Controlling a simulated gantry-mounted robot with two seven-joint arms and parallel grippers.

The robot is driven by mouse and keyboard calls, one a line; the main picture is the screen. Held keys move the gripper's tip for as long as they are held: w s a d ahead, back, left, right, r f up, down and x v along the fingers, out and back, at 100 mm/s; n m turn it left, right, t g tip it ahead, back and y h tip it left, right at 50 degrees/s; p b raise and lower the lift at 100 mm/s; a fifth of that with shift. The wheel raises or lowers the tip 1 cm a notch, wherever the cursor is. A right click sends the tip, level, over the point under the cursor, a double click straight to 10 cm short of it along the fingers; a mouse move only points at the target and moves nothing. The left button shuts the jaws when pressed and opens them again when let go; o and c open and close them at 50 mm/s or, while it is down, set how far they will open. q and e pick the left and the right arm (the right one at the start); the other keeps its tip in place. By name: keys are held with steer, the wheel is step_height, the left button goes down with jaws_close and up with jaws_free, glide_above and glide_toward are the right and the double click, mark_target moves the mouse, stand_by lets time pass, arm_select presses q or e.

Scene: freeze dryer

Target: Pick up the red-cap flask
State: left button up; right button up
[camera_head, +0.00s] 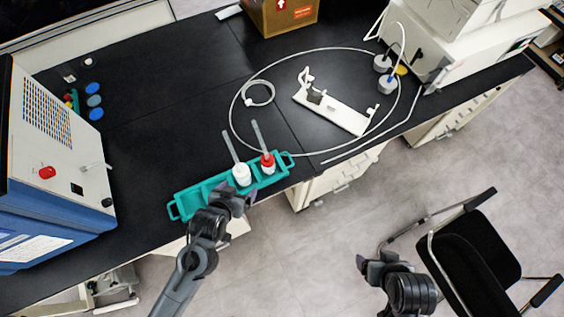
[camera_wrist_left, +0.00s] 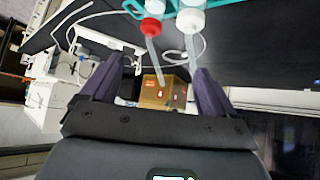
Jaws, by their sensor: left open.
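The red-cap flask (camera_head: 267,161) stands in the right part of a teal rack (camera_head: 188,204) at the bench's front edge, a thin tube rising from it. A white-cap flask (camera_head: 241,174) with a similar tube stands just left of it. My left gripper (camera_head: 238,194) is at the rack's front side, just below the white-cap flask. In the left wrist view its fingers (camera_wrist_left: 154,84) are spread with no flask between them; the red cap (camera_wrist_left: 153,26) and white cap (camera_wrist_left: 190,21) show at the top. My right gripper (camera_head: 374,266) hangs over the floor, away from the rack; its jaws are unclear.
A blue-and-white machine (camera_head: 48,165) stands at the left. A white stand (camera_head: 332,111) lies inside a looped hose behind the rack. A cardboard box (camera_head: 284,14) and white equipment (camera_head: 470,50) are farther back. A black chair (camera_head: 470,255) stands at the lower right.

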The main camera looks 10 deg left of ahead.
mark_target(267, 164)
arm_select(q)
steer(key=w+d+f+t+b, duration=0.1)
steer(key=w+f+b, duration=0.3)
steer(key=w+f, duration=0.1)
steer(key=w+d+f+t+y+b, duration=0.1)
steer(key=w+f+t+b, duration=0.1)
steer(key=w+f+b, duration=0.2)
steer(key=w+d+f+n+t+b, duration=0.1)
steer(key=w+f+t+b, duration=0.1)
steer(key=w+f+b, duration=0.2)
steer(key=shift+w+d+f+y, duration=0.15)
steer(key=shift+w+f+y, duration=0.05)
steer(key=shift+w+f, duration=0.6)
steer(key=shift+w+d+f+y, duration=0.15)
steer(key=shift+w+f+y, duration=0.05)
steer(key=shift+w+f, duration=0.6)
steer(key=shift+f+b+x, duration=0.2)
steer(key=shift+x, duration=1.15)
steer(key=shift+f+b+x, duration=0.15)
steer(key=shift+f+x, duration=0.1)
steer(key=shift+x, duration=1.15)
steer(key=shift+s+a, duration=0.1)
steer(key=shift+s, duration=0.1)
steer(key=c, duration=1.5)
steer(key=shift+r, duration=0.1)
